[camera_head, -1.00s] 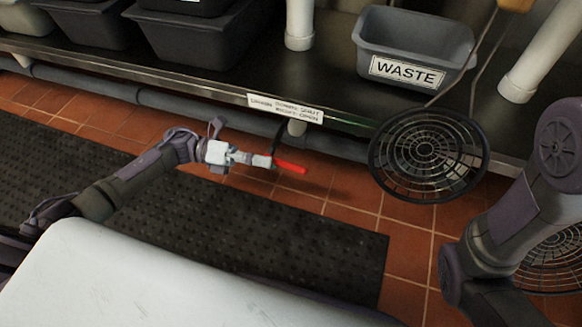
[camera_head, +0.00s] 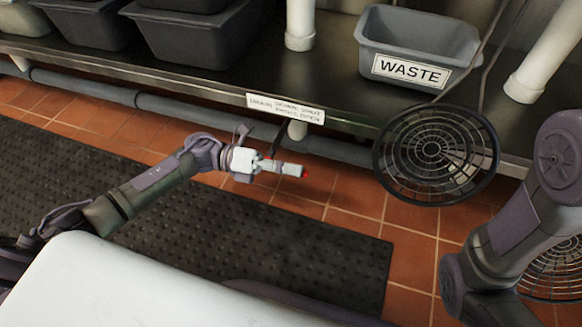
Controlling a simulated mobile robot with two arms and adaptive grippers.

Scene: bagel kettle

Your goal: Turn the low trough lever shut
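The low trough lever has a red handle, and only its red tip (camera_head: 306,174) shows clearly. The rest of the handle is hidden by my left gripper (camera_head: 291,169). It sits below the metal counter's front edge, under a white label plate (camera_head: 285,109) with small print that I cannot read reliably. A dark stem runs down from near the plate to the lever. My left gripper's pale fingers lie along the handle and point right. I cannot tell whether they are closed on it. My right arm is at the right edge, and its gripper is not visible.
A grey WASTE bin (camera_head: 416,48) and black tubs (camera_head: 190,35) stand on the metal counter. A round black wire skimmer (camera_head: 436,155) is in front of the counter, right of the lever. A grey pipe (camera_head: 140,98) runs below the counter. A black mat (camera_head: 330,262) covers part of the tiled floor.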

